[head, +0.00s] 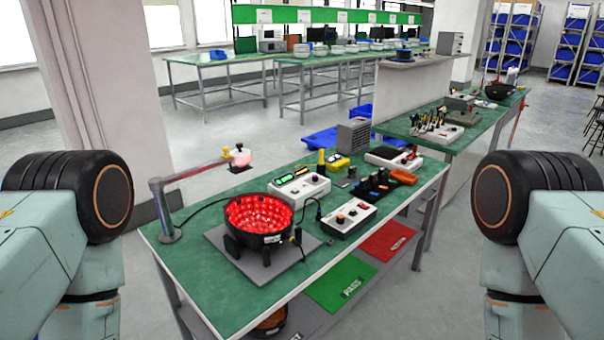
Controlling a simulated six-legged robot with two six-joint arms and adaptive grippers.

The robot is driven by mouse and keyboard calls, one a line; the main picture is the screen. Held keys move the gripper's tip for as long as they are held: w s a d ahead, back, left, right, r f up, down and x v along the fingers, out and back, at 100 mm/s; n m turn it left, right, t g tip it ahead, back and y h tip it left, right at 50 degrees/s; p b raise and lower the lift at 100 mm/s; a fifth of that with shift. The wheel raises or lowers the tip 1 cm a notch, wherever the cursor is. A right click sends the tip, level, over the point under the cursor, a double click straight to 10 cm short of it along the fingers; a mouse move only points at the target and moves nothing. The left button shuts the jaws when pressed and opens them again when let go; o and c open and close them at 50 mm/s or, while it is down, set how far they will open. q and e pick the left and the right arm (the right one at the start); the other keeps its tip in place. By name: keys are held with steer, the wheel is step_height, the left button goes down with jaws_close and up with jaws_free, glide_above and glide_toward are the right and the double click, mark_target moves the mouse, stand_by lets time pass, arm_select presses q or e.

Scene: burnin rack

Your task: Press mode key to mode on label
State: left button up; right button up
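No mode key or mode label can be read at this distance. A white instrument (302,190) with lit green displays and a knob stands on the green-topped bench (205,285). A white control box (346,220) with an orange-red knob and a dark one sits in front of it to the right. Another box with a red button (394,158) is farther back. Parts of my two arms show at the left and right edges, apart from the bench. Neither gripper is in view.
A black bowl lit red inside (258,218) stands on a grey plate on the bench. A jointed metal arm (192,172) rises at the bench's left edge. Green (341,284) and red (387,242) panels lie below. Open floor surrounds the bench on the left.

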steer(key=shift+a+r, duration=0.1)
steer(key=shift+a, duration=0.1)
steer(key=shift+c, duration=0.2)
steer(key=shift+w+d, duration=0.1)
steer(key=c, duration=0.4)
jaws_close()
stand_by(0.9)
